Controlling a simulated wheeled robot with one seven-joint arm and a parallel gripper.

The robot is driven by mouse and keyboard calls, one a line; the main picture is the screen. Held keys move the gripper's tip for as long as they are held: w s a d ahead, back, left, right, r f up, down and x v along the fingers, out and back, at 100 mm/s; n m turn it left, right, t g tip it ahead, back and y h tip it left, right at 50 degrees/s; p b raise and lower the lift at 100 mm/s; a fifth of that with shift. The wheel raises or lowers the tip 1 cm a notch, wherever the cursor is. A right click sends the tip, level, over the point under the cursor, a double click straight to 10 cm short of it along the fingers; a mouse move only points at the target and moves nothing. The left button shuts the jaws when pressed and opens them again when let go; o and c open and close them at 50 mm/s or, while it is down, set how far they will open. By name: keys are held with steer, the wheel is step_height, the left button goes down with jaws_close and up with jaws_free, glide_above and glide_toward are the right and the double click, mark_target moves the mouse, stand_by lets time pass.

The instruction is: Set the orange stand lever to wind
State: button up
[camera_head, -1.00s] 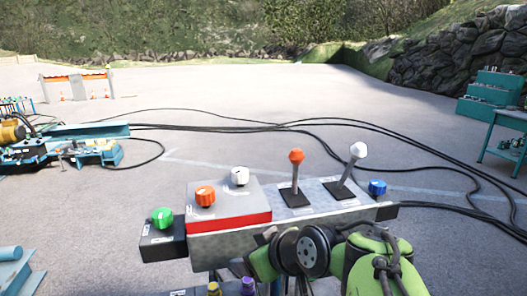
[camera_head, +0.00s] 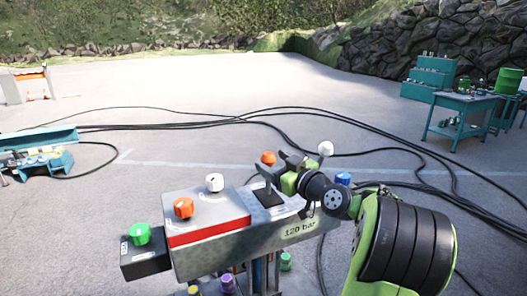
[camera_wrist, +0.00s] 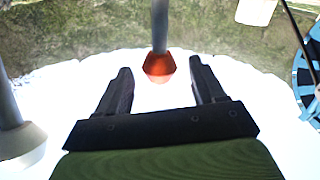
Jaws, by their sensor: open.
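The orange lever knob (camera_head: 268,158) stands on a dark shaft rising from a black plate on the grey control console (camera_head: 290,232). My gripper (camera_head: 276,165) is open at the knob's right side. In the wrist view the orange knob (camera_wrist: 159,66) lies in line with the gap between the two open fingers (camera_wrist: 160,80), about level with their tips. Its grey shaft runs upward in that picture. I cannot tell whether a finger touches it. The lever's position labels are too small to read.
A white-knobbed lever (camera_head: 326,149) stands to the right, behind my wrist. An orange button (camera_head: 184,207), a white button (camera_head: 214,182), a green button (camera_head: 140,232) and a blue button (camera_head: 343,179) are also on the console. Black cables (camera_head: 300,118) cross the ground behind.

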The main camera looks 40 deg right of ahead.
mark_target(264, 157)
steer(key=w, duration=0.3)
steer(key=w+p, duration=0.1)
steer(key=w, duration=0.1)
steer(key=shift+d, duration=0.25)
steer(key=shift+s, duration=0.1)
steer(key=shift+c, duration=0.5)
jaws_close()
